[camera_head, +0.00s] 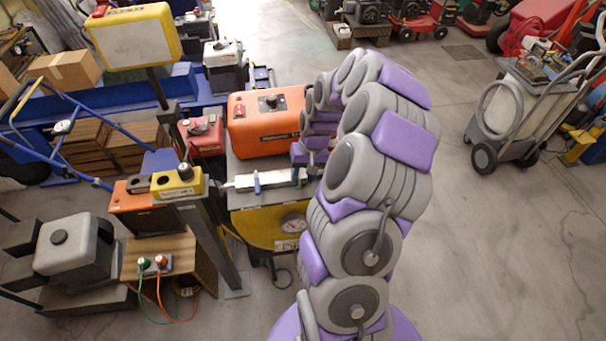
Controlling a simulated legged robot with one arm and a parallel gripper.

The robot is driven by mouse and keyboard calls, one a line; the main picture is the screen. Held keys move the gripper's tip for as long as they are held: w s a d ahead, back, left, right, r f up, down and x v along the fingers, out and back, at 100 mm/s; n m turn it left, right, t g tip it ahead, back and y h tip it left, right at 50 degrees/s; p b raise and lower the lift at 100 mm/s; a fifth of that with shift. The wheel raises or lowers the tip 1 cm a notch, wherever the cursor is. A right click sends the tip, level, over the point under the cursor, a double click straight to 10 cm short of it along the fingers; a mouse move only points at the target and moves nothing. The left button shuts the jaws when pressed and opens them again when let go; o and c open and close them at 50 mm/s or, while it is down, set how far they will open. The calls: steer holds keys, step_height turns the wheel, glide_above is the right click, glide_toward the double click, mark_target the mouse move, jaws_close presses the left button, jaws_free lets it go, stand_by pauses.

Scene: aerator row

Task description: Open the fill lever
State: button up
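No lever is marked as the fill lever. A small blue upright handle (257,183) stands on a pale horizontal bar (275,180) in front of the orange box, and it may be the lever. A green piece sits at the bar's right end, close to my arm. My purple and grey arm rises from the bottom, arches over and comes down beside the orange box. My gripper (312,158) is at its far end, right of the blue handle and apart from it. It is small and partly hidden by my arm, so its fingers cannot be made out.
An orange box (268,122) with a black knob stands behind the bar. A yellow control box (177,183) on a post is to the left. A yellow round-fronted unit (262,226) is below. Open floor (500,250) lies to the right, with a hose cart (535,110) beyond.

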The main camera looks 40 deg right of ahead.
steer(key=shift+a+r, duration=0.2)
steer(key=shift+a, duration=0.45)
steer(key=shift+c, duration=0.4)
steer(key=shift+a+r, duration=0.1)
steer(key=shift+a, duration=0.45)
steer(key=c, duration=0.3)
steer(key=shift+d, duration=0.2)
steer(key=c, duration=0.3)
steer(key=shift+d, duration=0.5)
jaws_close()
steer(key=shift+a, duration=0.1)
steer(key=shift+a, duration=0.1)
